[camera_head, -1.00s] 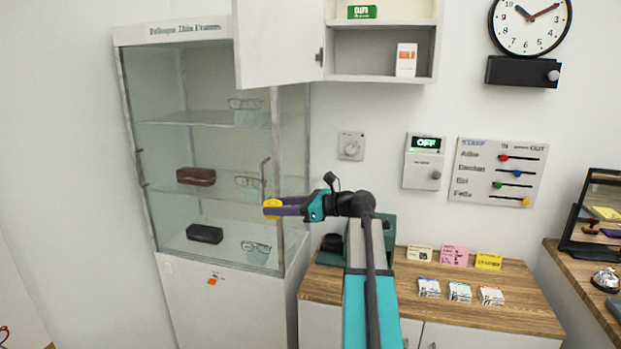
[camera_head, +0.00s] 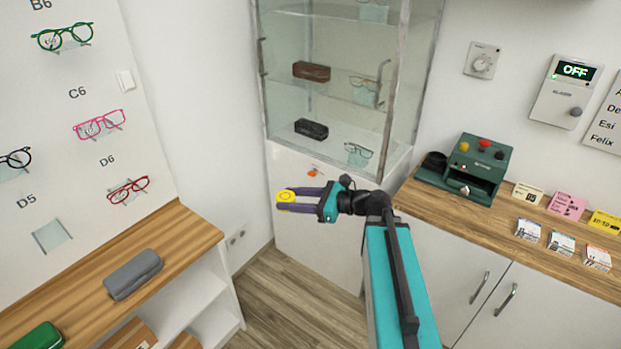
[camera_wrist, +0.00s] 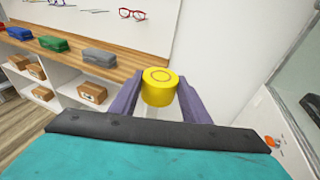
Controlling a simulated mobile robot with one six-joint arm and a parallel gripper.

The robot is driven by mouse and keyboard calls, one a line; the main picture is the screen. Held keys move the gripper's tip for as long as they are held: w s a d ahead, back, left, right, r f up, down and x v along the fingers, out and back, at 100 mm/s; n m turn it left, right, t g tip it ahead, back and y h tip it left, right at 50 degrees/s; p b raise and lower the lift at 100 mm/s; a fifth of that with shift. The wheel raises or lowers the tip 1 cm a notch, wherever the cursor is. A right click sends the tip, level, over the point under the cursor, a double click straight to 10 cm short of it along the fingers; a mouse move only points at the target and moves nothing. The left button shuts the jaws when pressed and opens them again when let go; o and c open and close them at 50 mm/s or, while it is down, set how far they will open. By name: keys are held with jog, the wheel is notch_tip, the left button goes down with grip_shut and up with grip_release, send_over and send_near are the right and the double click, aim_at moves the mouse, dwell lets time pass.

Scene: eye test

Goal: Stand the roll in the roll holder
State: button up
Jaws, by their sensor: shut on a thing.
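The roll (camera_head: 286,195) is a short yellow cylinder with a ring mark on its flat end. My gripper (camera_head: 285,203) is shut on it, with one purple finger on each side. The wrist view shows the roll (camera_wrist: 158,96) between the fingertips, its ringed end facing the camera. In the head view my gripper is in front of the glass cabinet's white base, seemingly in the air, touching nothing else. I cannot make out a roll holder in either view.
A glass cabinet (camera_head: 282,75) stands behind my gripper. A wooden counter (camera_head: 497,232) at right carries a green machine (camera_head: 487,155) and small cards. At left a wooden shelf (camera_head: 185,232) holds glasses cases, including a grey one (camera_head: 133,274). Bare floor (camera_head: 285,290) lies between.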

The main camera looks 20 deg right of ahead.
jog(key=shift+s+a+f, duration=0.2)
jog(key=shift+a+f, duration=0.1)
jog(key=shift+a, duration=0.25)
